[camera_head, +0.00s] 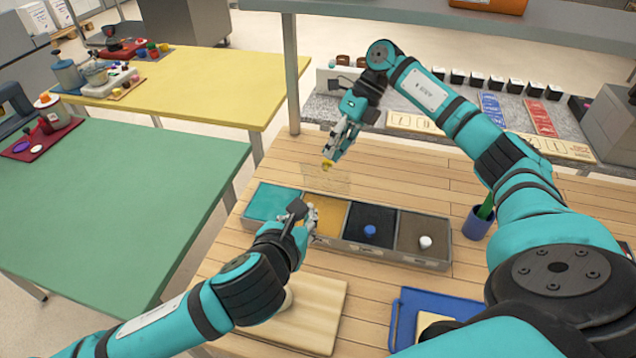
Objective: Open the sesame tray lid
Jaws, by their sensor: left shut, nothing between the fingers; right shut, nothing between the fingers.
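A long grey tray box (396,256) stands on the wooden table, with teal, yellow, black and brown compartments. No readable label shows which one is sesame. A blue knob (370,231) sits over the black compartment and a white knob (425,242) over the brown one. A yellow knob (327,166) on a faint clear lid (340,181) is behind the tray box. My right gripper (330,155) is shut just above the yellow knob; contact is unclear. My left gripper (312,213) is shut and empty over the yellow compartment, partly hiding it.
A wooden board (318,310) and a blue tray (405,318) lie in front of the tray box. A blue cup (477,224) stands to its right. A shelf post (291,75) rises behind. Green (110,210) and yellow (215,85) tables stand left.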

